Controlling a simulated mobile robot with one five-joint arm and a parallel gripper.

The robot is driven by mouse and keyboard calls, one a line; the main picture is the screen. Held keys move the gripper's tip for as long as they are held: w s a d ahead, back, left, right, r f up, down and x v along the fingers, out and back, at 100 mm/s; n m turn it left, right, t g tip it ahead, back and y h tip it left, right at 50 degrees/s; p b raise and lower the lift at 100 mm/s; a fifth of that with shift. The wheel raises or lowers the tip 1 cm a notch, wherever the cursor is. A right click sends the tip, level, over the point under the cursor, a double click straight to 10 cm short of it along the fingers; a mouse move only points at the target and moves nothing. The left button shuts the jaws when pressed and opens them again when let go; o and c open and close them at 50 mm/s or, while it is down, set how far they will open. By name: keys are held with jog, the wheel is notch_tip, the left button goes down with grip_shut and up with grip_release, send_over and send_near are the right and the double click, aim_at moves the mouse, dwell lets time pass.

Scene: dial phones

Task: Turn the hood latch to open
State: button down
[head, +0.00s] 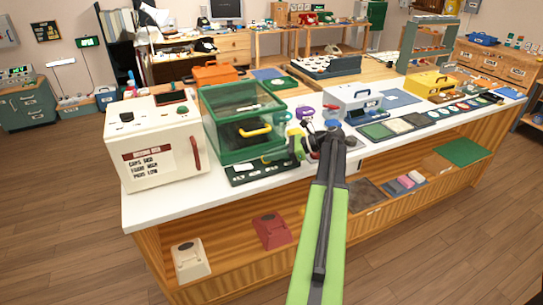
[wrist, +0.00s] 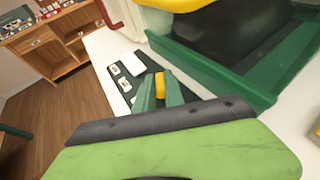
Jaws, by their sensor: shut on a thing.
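The green hood box (head: 243,112) with clear sides stands on the white counter. A yellow bar handle (head: 255,131) is on its front, and part of it shows at the top of the wrist view (wrist: 176,4). My gripper (head: 292,155) is low at the box's front right corner. In the wrist view its green fingers (wrist: 159,92) are shut on a small yellow piece (wrist: 160,84), which looks like the hood latch. The fingers hide most of that piece, so its turn angle cannot be told. The hood looks closed.
A dark green panel (head: 248,176) with white labels lies in front of the box. A cream machine (head: 155,145) with a red handle stands to the left. A white case (head: 352,102) and coloured mats are to the right. Open shelf space lies below.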

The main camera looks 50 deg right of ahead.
jog(key=shift+w+d+n+g+y, duration=0.2)
jog(key=shift+d+n+g+y, duration=0.05)
jog(key=shift+n+g+y, duration=0.65)
jog(key=shift+s+a+n+g+y, duration=0.15)
jog(key=shift+n+g+y, duration=0.3)
jog(key=shift+n, duration=0.25)
jog(key=c, duration=1.4)
grip_release()
jog(key=shift+c, duration=0.2)
